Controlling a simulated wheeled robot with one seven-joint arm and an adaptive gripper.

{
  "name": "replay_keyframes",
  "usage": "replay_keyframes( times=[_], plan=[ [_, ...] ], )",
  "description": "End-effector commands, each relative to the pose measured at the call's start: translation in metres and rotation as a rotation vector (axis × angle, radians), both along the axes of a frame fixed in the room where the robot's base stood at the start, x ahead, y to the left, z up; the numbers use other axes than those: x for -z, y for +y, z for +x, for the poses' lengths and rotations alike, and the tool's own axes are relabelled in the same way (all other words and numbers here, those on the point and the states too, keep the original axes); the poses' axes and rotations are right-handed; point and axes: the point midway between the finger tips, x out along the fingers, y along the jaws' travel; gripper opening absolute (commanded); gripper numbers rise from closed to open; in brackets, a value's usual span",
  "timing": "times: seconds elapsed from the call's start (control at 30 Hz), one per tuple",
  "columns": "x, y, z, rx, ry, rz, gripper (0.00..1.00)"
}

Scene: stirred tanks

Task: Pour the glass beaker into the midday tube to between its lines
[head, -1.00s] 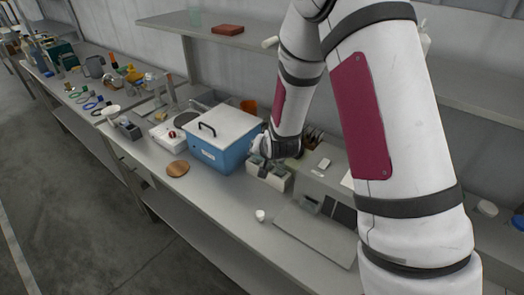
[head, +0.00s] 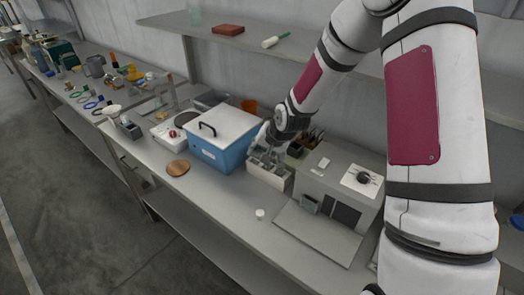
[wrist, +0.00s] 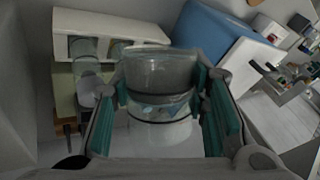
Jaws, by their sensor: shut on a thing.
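My gripper (head: 262,154) is at the white tube rack (head: 266,176), just right of the blue box. In the wrist view, my gripper (wrist: 165,105) is shut on the clear glass beaker (wrist: 160,68), its teal pads on both sides. Faint markings show on the beaker's wall; how much liquid it holds is unclear. The rack (wrist: 110,25) also shows in the wrist view, beside the beaker, with clear tubes (wrist: 86,62) in it. I cannot read any tube label, so I cannot tell which is the midday tube. Its lines are not visible.
The blue box (head: 222,145) with a white lid stands close left of the rack. A grey machine (head: 335,185) stands close on the right. A small white cup (head: 260,214) and a round wooden disc (head: 177,168) lie in front. A shelf (head: 350,65) runs above.

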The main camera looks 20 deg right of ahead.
Motion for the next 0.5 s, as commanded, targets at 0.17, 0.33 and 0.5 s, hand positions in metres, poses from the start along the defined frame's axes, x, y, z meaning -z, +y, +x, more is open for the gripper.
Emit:
replay_keyframes(
  times=[0.17,0.33,0.5],
  plan=[
    [-0.0003,-0.0006,0.0003,0.001,0.015,0.017,0.10],
    [-0.0004,-0.0009,0.0005,0.002,0.032,0.033,0.10],
    [0.0006,-0.0009,0.0006,0.002,0.055,0.055,0.10]
  ],
)
